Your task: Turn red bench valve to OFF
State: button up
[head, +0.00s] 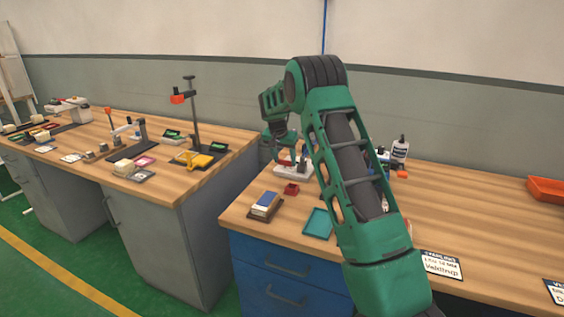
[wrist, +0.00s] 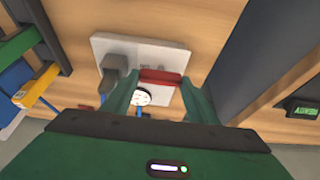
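The red bench valve handle (wrist: 160,77) lies crosswise on a pale mounting plate (wrist: 108,46) in the wrist view. My gripper (wrist: 159,82) is open, with one green finger near each end of the red handle. I cannot tell whether the fingers touch it. A round white dial with dark marks (wrist: 141,96) shows between the fingers, and a grey block (wrist: 117,63) stands left of the handle. In the head view my gripper (head: 274,153) is low over the right bench, beside the red handle (head: 286,163). The valve's ON and OFF marks are not readable.
A small red tray (head: 291,189), a blue-topped block stack (head: 265,204) and a teal tray (head: 318,223) lie near the valve. A gap separates the right bench (head: 480,220) from the left bench (head: 186,187).

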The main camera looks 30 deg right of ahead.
jog(key=shift+n, duration=0.4)
jog(key=n+t+y, duration=0.1)
jog(key=n, duration=0.2)
jog(key=shift+s+d+n, duration=0.1)
jog(key=shift+d+n, duration=0.05)
jog(key=shift+n, duration=0.25)
jog(key=n+y, duration=0.1)
jog(key=n, duration=0.2)
jog(key=n+y, duration=0.1)
jog(key=n, duration=0.2)
jog(key=shift+d+t+y, duration=0.2)
jog(key=shift+t+y, duration=0.2)
jog(key=n+y, duration=0.1)
jog(key=n, duration=0.2)
jog(key=shift+d+n, duration=0.15)
jog(key=shift+n, duration=0.25)
jog(key=shift+r+n+g+y, duration=0.1)
jog(key=shift+n+g+y, duration=0.55)
jog(key=shift+n, duration=1.15)
jog(key=o, duration=0.7)
jog(key=shift+o, duration=0.3)
